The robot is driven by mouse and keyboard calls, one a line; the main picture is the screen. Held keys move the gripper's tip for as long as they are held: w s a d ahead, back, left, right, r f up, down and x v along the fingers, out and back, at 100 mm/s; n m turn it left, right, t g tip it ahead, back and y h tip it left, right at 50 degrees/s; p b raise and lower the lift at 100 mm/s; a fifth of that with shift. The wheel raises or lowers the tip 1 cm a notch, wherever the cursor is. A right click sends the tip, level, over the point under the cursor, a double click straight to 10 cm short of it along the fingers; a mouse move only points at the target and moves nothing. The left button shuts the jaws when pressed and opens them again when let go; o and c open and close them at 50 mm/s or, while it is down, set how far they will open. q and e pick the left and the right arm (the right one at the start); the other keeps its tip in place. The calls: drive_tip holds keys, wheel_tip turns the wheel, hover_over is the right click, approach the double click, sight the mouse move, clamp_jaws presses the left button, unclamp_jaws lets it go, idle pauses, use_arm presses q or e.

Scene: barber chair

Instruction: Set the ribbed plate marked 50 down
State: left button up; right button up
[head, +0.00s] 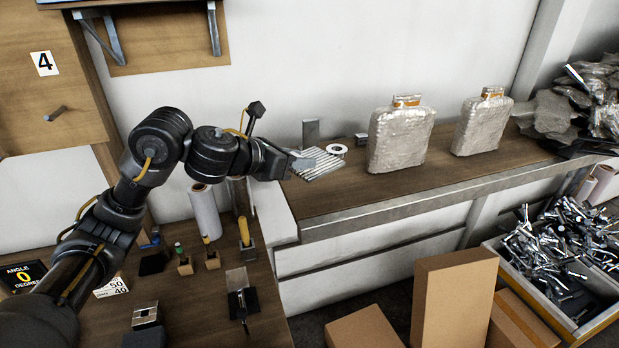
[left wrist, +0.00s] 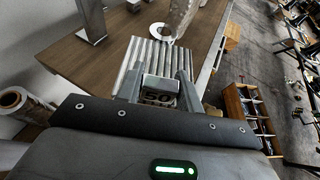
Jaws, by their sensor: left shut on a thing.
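The ribbed plate marked 50 (head: 318,162) is a silvery, grooved slab at the left end of the raised wooden shelf (head: 385,195). My left gripper (head: 292,164) is shut on its near end. In the left wrist view, the ribbed plate (left wrist: 148,56) points away from me, and its end block marked 50 sits between the two fingers of my left gripper (left wrist: 160,90). The plate is over or on the shelf top; I cannot tell whether it touches the wood. My right gripper is not in view.
A white ring (head: 337,149) lies just beyond the plate. A grey upright bracket (head: 310,132) stands behind it. Two wrapped packages (head: 401,140) (head: 482,124) stand further right. A lower bench (head: 190,305) with small tools and holders is below my left arm.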

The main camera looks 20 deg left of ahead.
use_arm(q)
hover_over(307, 194)
wheel_tip(307, 194, down, 4)
drive_tip(key=shift+s+f, duration=0.1)
drive_tip(key=f, duration=0.2)
drive_tip(key=f+p, duration=0.1)
drive_tip(key=shift+w+f, duration=0.2)
drive_tip(key=shift+w, duration=0.05)
drive_tip(key=shift+f, duration=0.1)
drive_tip(key=shift+f, duration=0.2)
drive_tip(key=o, duration=1.2)
drive_tip(key=shift+c, duration=0.2)
drive_tip(key=shift+o, duration=0.2)
drive_tip(key=shift+s, duration=0.1)
